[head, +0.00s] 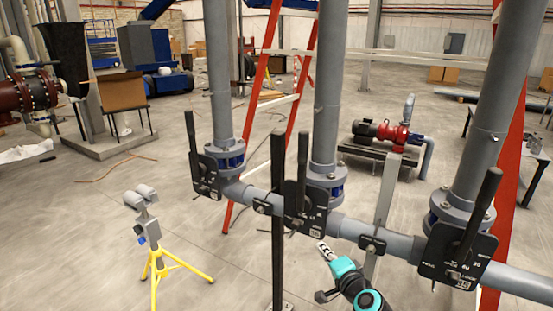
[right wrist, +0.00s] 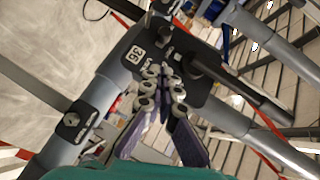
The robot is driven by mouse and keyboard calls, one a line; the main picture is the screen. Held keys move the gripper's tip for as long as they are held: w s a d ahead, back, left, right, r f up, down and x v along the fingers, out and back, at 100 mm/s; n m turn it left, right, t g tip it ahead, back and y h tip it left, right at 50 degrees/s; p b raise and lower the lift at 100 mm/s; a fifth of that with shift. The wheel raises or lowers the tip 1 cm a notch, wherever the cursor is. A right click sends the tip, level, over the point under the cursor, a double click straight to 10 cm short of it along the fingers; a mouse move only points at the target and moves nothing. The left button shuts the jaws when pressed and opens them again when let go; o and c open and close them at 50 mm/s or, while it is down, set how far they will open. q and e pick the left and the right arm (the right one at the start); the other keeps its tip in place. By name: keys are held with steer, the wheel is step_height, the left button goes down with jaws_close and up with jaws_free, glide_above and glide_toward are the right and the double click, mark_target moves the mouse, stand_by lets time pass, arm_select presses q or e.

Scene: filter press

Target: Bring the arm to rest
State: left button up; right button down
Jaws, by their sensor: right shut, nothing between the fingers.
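My right gripper (head: 325,249), with its teal wrist (head: 345,268), is just below the grey horizontal pipe, close to the middle valve plate (head: 305,207). Its fingers are together with nothing between them. In the right wrist view the closed fingers (right wrist: 164,72) point at a black valve plate marked 36 (right wrist: 135,54), whose black lever (right wrist: 240,88) runs to the lower right. I cannot tell whether the fingertips touch the plate. My left gripper is not in view.
Valves with upright black levers stand at left (head: 207,178) and right (head: 458,255) on the grey pipe (head: 350,232). Orange ladder legs (head: 248,120) rise behind. A yellow tripod stand (head: 155,262) stands lower left. A red pump (head: 390,132) sits behind. Open floor lies left.

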steer(key=s+a+f+n+g, duration=0.1)
steer(key=s+a+n+g, duration=0.1)
steer(key=s+n, duration=0.35)
steer(key=s+a+n+g, duration=0.2)
steer(key=s+g, duration=0.1)
steer(key=s, duration=0.5)
steer(key=s+d+f+n+g+h, duration=0.1)
steer(key=s+d+f+n, duration=0.1)
steer(key=s, duration=0.4)
steer(key=s+d+f+n+g+h, duration=0.2)
steer(key=s+n, duration=0.1)
steer(key=s, duration=0.3)
steer(key=shift+s+f, duration=0.2)
steer(key=shift+s, duration=0.2)
